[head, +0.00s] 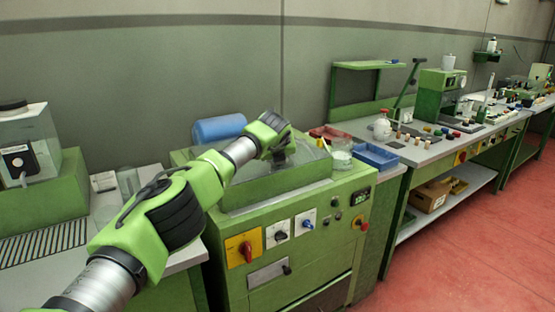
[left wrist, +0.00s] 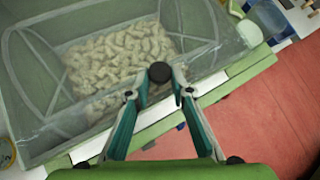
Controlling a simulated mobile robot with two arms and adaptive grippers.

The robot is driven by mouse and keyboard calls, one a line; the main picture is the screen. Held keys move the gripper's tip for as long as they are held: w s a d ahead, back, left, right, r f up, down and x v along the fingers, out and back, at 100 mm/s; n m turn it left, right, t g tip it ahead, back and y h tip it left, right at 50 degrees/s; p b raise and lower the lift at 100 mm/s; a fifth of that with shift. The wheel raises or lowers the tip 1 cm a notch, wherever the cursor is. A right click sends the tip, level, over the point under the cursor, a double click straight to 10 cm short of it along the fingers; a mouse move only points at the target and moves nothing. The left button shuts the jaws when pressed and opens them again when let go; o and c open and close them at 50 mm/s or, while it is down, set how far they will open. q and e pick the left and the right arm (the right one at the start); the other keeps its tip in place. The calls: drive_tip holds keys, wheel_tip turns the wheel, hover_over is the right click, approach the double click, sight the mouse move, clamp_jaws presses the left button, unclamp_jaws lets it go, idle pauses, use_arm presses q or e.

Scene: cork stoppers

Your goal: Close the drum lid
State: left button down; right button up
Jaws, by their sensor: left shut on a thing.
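The drum is a green-framed box (head: 278,186) on top of the green machine, with a clear lid (head: 305,168) over it. In the left wrist view the clear lid (left wrist: 120,62) shows pale cork stoppers (left wrist: 125,58) through it. A round black knob (left wrist: 160,72) is at the lid's front edge. My left gripper (left wrist: 160,93) is shut on the knob, with one teal finger on each side. In the head view my left gripper (head: 281,154) is over the lid, its fingertips mostly hidden. I cannot tell whether a gap remains under the lid. My right gripper is not in view.
A blue cylinder (head: 218,128) is behind. A glass jar (head: 341,156) and blue tray (head: 376,156) are right of the drum. Red floor is clear at right.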

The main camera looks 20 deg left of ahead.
use_arm(q)
drive_tip(key=shift+s+d+f, duration=0.1)
drive_tip(key=shift+d+f, duration=0.1)
drive_tip(key=shift+f, duration=0.2)
drive_tip(key=shift+s+d+f, duration=0.1)
drive_tip(key=shift+d+f, duration=0.05)
drive_tip(key=shift+f, duration=0.25)
drive_tip(key=c, duration=1.8)
unclamp_jaws()
drive_tip(key=shift+r, duration=0.1)
drive_tip(key=v, duration=0.8)
drive_tip(key=r+v, duration=0.1)
drive_tip(key=v, duration=0.3)
drive_tip(key=shift+w+a+r, duration=0.15)
drive_tip(key=shift+w, duration=0.05)
